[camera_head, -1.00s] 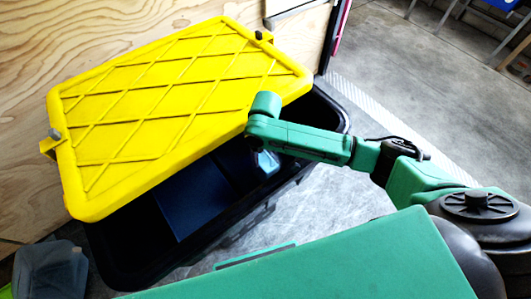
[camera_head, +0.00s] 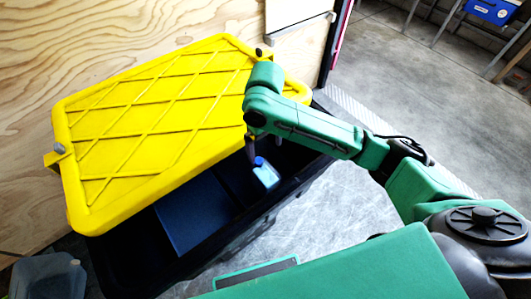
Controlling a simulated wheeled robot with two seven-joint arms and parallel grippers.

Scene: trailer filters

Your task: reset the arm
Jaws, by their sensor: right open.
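My right arm (camera_head: 310,125) is green and reaches in from the right, over the near right corner of the yellow lid. Its wrist bends down there. My right gripper (camera_head: 250,152) shows only as a small dark part below the wrist, by the lid's edge and above the open part of the black bin. It is open, and I see nothing held in it. My left gripper is not in view.
The yellow lid (camera_head: 150,120) lies askew over the black bin (camera_head: 290,188). Inside are a blue panel (camera_head: 195,215) and a small blue-capped bottle (camera_head: 266,174). A plywood wall (camera_head: 60,50) stands behind. A translucent container (camera_head: 45,277) is at lower left.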

